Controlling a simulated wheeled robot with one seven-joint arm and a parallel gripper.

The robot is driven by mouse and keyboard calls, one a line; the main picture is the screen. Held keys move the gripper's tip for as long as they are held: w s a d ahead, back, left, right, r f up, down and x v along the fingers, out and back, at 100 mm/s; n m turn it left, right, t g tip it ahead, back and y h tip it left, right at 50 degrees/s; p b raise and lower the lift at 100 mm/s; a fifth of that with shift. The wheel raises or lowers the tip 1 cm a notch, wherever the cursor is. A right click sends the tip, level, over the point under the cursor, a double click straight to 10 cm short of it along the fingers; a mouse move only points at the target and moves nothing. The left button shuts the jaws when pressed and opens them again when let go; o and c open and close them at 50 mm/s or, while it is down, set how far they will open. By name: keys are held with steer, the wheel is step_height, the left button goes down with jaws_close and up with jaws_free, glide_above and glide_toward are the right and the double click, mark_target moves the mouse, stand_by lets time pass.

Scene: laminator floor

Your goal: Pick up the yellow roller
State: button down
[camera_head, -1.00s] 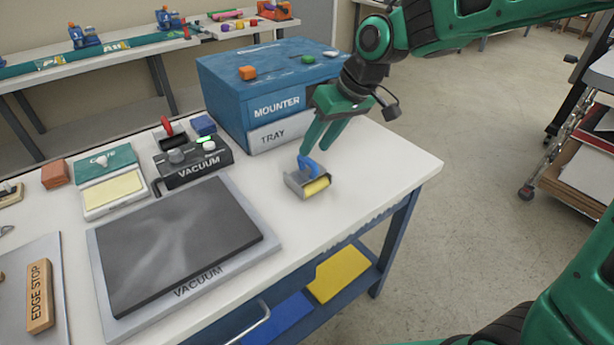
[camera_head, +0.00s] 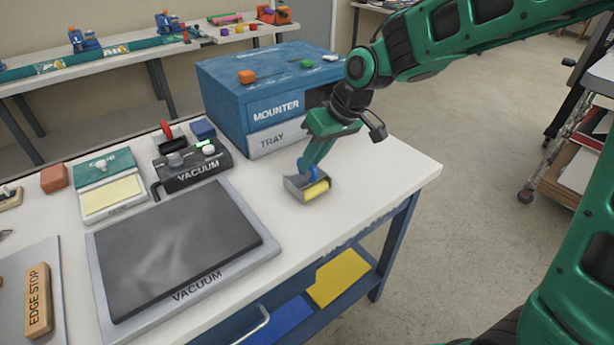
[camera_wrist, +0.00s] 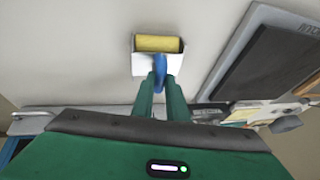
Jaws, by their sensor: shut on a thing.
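The yellow roller (camera_head: 315,190) sits in a grey metal frame with a blue handle, near the right end of the white table. My gripper (camera_head: 308,166) comes down from above and is shut on the blue handle. In the wrist view the yellow roller (camera_wrist: 158,44) lies beyond my green fingertips (camera_wrist: 160,80), with the blue handle between them. The fingers hide part of the handle. I cannot tell whether the roller touches the table.
The blue mounter box (camera_head: 265,85) with its tray stands behind the roller. The vacuum plate (camera_head: 265,250) with a dark sheet lies to the left, and the vacuum control box (camera_head: 192,165) is behind it. The white tabletop (camera_head: 390,170) is clear right of the roller.

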steer(key=shift+r, duration=0.1)
steer(key=shift+r, duration=0.6)
step_height(320, 180, up, 2)
steer(key=shift+w+r, duration=0.1)
steer(key=shift+r, duration=0.15)
steer(key=s+a+r, duration=0.7)
steer(key=s, duration=0.2)
steer(key=shift+a, duration=0.3)
